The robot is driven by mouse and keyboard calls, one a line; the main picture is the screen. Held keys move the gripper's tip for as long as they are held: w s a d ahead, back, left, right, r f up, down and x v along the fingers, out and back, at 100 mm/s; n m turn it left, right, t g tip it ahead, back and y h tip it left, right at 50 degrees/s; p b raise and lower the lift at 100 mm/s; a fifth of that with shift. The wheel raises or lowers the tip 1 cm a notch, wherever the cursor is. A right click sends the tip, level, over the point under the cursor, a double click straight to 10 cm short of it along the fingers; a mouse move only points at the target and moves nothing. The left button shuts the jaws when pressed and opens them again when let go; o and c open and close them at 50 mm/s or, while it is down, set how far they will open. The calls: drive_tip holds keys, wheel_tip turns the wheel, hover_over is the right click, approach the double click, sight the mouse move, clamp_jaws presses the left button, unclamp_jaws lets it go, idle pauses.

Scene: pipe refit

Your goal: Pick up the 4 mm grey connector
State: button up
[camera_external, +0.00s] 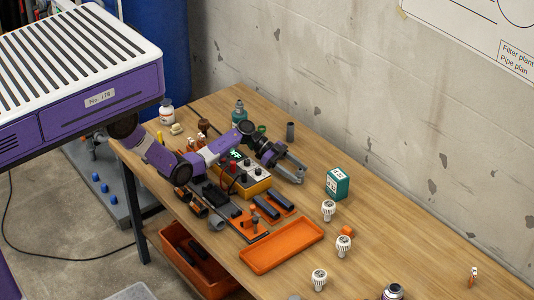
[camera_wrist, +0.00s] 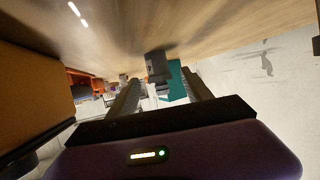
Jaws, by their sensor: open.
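My gripper (camera_external: 297,173) is open and low over the table, just right of the grey and yellow control box. In the wrist view my gripper (camera_wrist: 161,84) has its two dark fingers apart. A small dark grey piece (camera_wrist: 158,65), which looks like a connector, shows between or just beyond the fingertips, apart from both fingers as seen. I cannot read a size on it, and whether it lies fully between the fingers is unclear. In the external view I cannot tell it apart from the fingers.
The control box (camera_external: 257,185) stands close on the left. A teal box (camera_external: 338,183) stands ahead; it also shows behind the grey piece (camera_wrist: 178,88). An orange tray (camera_external: 281,247) and white knobbed parts (camera_external: 328,210) are nearer the front.

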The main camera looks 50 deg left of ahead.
drive_tip(key=shift+x, duration=1.05)
clamp_jaws()
drive_tip(key=shift+r, duration=0.15)
